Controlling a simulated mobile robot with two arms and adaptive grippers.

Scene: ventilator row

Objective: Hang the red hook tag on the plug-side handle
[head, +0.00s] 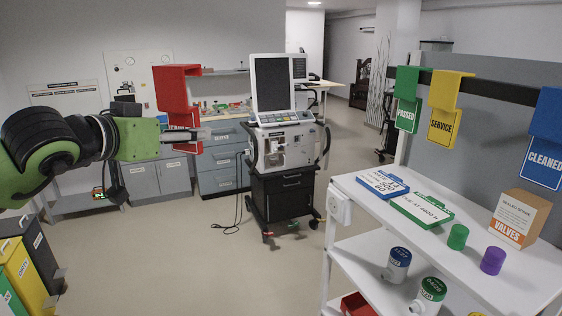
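A dark cable hangs down on the left side to the floor. My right gripper is not in view.
A white shelf unit (345,185) stands at right, with a socket, boards, caps and a valve box (520,218). Green, yellow and blue tags hang on a dark rail (500,90) above. Bins (25,262) stand lower left. The floor between is clear.

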